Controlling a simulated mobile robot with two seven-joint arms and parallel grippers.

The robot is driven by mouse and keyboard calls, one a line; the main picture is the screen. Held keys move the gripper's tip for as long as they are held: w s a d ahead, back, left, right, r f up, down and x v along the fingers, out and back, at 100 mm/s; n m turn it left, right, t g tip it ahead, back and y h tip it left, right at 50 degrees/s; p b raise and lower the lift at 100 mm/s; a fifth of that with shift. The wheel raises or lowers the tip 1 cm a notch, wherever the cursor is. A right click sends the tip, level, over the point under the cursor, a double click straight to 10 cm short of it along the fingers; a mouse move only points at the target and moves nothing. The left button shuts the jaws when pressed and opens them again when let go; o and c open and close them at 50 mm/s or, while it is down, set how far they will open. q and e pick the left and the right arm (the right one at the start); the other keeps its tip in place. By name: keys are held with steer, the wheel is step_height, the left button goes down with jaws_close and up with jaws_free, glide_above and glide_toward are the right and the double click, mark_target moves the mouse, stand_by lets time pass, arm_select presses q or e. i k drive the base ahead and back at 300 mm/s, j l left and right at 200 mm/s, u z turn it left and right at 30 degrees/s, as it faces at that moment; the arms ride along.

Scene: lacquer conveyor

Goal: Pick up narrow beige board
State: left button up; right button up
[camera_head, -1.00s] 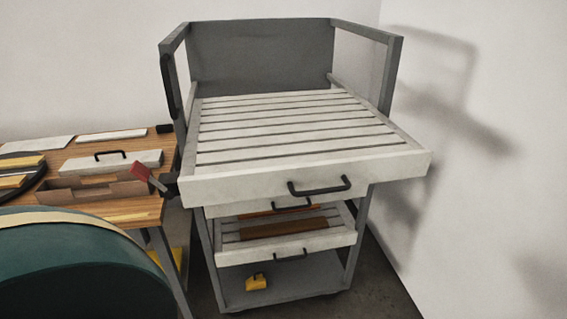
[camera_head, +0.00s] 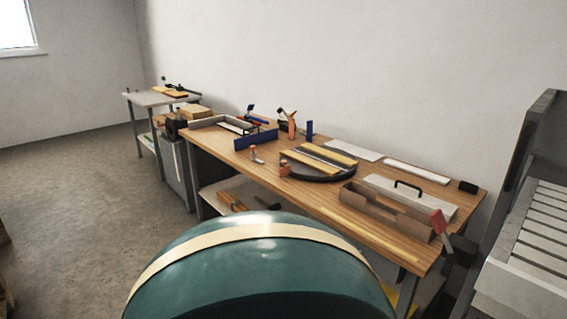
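Neither of my grippers is in view. A long, narrow pale yellow-beige strip (camera_head: 368,237) lies along the front edge of the wooden workbench (camera_head: 300,192). Two short yellow-beige strips, a nearer one (camera_head: 308,160) and a farther one (camera_head: 330,150), lie on a dark round disc (camera_head: 318,173) on the same bench. A narrow whitish board (camera_head: 416,172) lies at the back right of the bench. I cannot tell which of these is the narrow beige board.
A brown open box (camera_head: 385,213) and a pale lid with a black handle (camera_head: 425,197) sit at the bench's right end, near a red-handled tool (camera_head: 440,222). A slatted rack cart (camera_head: 525,255) stands at the right. Open floor (camera_head: 85,210) lies at the left.

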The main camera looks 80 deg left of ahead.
mark_target(325, 168)
steer(key=u, duration=2.45)
steer(key=i+z, duration=0.1)
steer(key=z, duration=0.35)
steer(key=j+z, duration=0.15)
steer(key=z, duration=0.3)
steer(key=i+j+z, duration=0.1)
steer(key=z, duration=0.4)
steer(key=i+j+z, duration=0.1)
steer(key=j+z, duration=0.2)
steer(key=j, duration=0.2)
steer(key=j+z, duration=0.35)
steer(key=j, duration=0.15)
steer(key=j+z, duration=0.3)
steer(key=j, duration=1.85)
steer(key=k+j+z, duration=0.1)
steer(key=j, duration=0.95)
